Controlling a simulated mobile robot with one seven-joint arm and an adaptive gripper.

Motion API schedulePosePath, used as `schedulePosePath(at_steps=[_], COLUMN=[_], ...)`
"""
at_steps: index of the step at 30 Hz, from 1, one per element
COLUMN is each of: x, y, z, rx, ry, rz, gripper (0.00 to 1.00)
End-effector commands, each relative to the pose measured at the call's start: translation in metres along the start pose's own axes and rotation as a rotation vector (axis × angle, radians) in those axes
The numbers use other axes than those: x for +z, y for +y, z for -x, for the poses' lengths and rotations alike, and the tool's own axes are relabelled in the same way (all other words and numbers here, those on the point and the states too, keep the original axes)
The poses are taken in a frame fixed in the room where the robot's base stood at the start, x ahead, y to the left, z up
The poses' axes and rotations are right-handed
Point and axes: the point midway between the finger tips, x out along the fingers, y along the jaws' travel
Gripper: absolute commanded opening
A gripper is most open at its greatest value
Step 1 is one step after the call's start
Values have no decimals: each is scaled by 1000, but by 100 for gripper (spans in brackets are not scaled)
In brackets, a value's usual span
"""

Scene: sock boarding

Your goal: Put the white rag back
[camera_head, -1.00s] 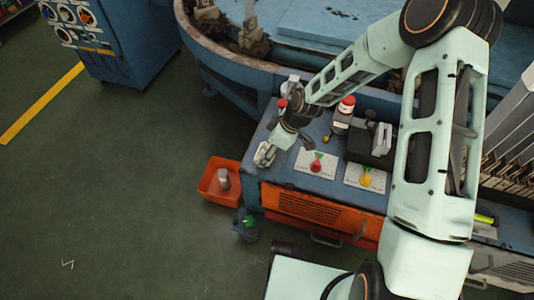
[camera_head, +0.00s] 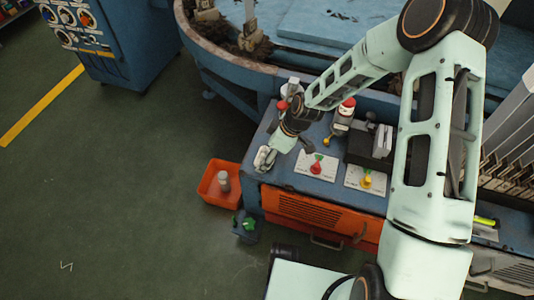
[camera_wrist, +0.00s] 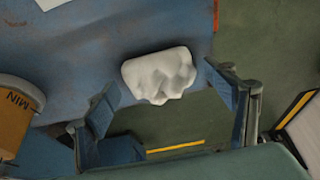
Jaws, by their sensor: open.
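The white rag (camera_wrist: 158,75) is a crumpled lump on the blue bench top (camera_wrist: 110,40), near the bench edge, with part of it reaching over the green floor in the wrist view. My gripper (camera_wrist: 164,84) is open, one finger on each side of the rag, with gaps between rag and fingers. In the head view my gripper (camera_head: 268,157) is at the bench's left front corner, and the rag there is small and hard to tell from the fingers.
Cards with a red piece (camera_head: 316,167) and a yellow piece (camera_head: 366,179), bottles (camera_head: 343,115) and a dark block (camera_head: 371,145) occupy the bench. An orange bin (camera_head: 207,190) is on the floor.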

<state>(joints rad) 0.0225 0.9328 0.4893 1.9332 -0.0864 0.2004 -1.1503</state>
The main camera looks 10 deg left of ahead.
Motion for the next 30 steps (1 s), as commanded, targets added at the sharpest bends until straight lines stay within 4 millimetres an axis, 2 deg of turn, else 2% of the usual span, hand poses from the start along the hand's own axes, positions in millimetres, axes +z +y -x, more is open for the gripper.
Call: schedulePosePath(at_steps=[9, 15, 21, 30], x=[-1, -1, 0, 0], y=[2, 1, 0, 0], z=[69, 104, 119, 120], rx=[4, 2, 0, 0], ry=[0, 0, 0, 0], rz=[-1, -1, 0, 1], gripper=[77, 77, 77, 77])
